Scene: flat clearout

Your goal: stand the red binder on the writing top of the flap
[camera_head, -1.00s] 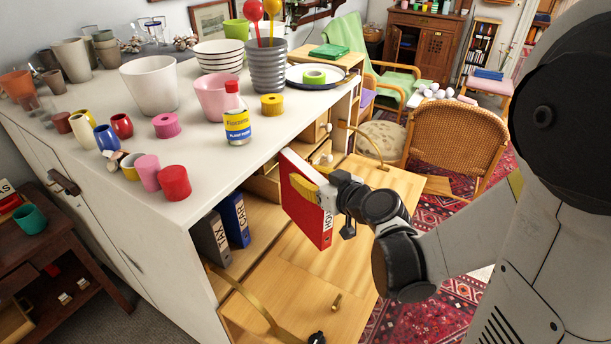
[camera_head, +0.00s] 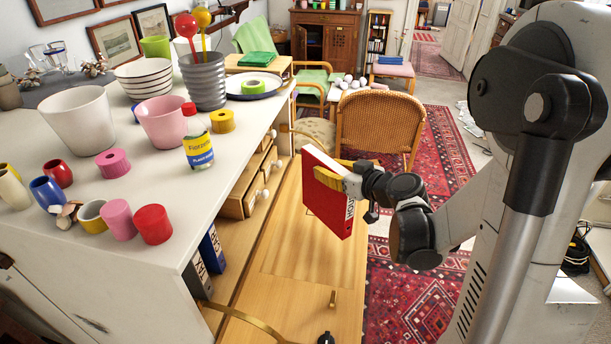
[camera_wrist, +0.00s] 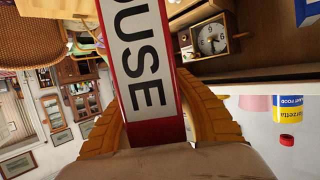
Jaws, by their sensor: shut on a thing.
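The red binder (camera_head: 327,200) is upright and slightly tilted, held by my gripper (camera_head: 340,175) near its upper part. In the wrist view the binder's spine (camera_wrist: 140,55), with a white label reading "OUSE", sits between the yellow fingers of my gripper (camera_wrist: 158,125). The flap (camera_head: 290,265) is folded down from the white cabinet as a level wooden top. The binder is over the far part of the flap; I cannot tell whether its lower edge touches it.
Blue and grey binders (camera_head: 212,248) stand in the compartment beside the flap. Small drawers (camera_head: 240,195) are behind it. A brass stay (camera_head: 245,318) crosses its near end. A wicker chair (camera_head: 380,125) stands beyond. A clock (camera_wrist: 210,38) shows in the wrist view. The flap's near part is mostly clear.

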